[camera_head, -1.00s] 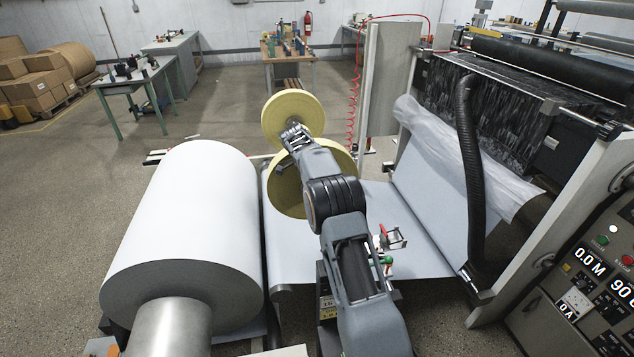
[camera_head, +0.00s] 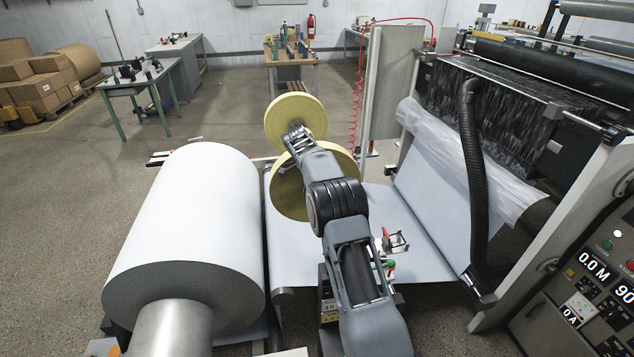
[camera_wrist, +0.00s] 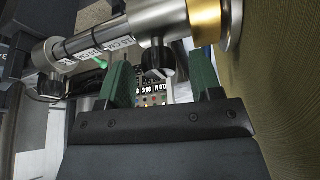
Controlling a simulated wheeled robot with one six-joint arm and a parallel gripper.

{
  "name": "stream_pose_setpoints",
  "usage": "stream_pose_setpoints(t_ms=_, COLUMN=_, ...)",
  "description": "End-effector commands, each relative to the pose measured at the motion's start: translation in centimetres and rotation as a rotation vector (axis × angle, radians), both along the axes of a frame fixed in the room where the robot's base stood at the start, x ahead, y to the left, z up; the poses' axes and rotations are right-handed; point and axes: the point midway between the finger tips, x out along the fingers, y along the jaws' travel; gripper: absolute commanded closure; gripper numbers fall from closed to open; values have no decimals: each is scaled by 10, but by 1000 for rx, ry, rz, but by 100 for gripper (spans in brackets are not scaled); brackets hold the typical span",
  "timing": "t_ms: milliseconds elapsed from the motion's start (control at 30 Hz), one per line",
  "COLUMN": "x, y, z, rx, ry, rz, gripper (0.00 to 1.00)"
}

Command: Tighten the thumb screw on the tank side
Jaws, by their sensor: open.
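In the wrist view my gripper (camera_wrist: 160,58) is open, with its two green fingers apart. A black ridged knob, apparently a thumb screw (camera_wrist: 157,63), hangs below a silver collar (camera_wrist: 158,22) and shows between the fingers. I cannot tell whether either finger touches it. A second black knob (camera_wrist: 49,85) sits on another silver collar to the left, along a shaft with printed scale labels (camera_wrist: 97,37). I cannot tell which knob is on the tank side. In the head view my arm hides both knobs and most of the gripper.
A yellow roll (camera_head: 296,117) stands beyond my wrist and another (camera_head: 287,190) behind my arm. A brass ring (camera_wrist: 207,20) and a tan roll face (camera_wrist: 285,90) are close on the right. A large white paper roll (camera_head: 185,225) is left; a black hose (camera_head: 474,180) is right.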

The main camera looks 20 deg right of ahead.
Motion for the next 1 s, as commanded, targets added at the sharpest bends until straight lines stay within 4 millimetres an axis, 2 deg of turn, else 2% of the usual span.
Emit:
stream_pose_setpoints(t_ms=167, x=3, y=6, z=15, rx=0, ry=-4, rz=2, gripper=41)
stream_pose_setpoints(t_ms=533, x=14, y=32, z=87, rx=0, ry=-3, rz=2, gripper=41)
stream_pose_setpoints(t_ms=700, x=17, y=41, z=110, rx=0, ry=-2, rz=2, gripper=41)
stream_pose_setpoints(t_ms=1000, x=20, y=48, z=126, rx=0, ry=0, rz=1, gripper=41)
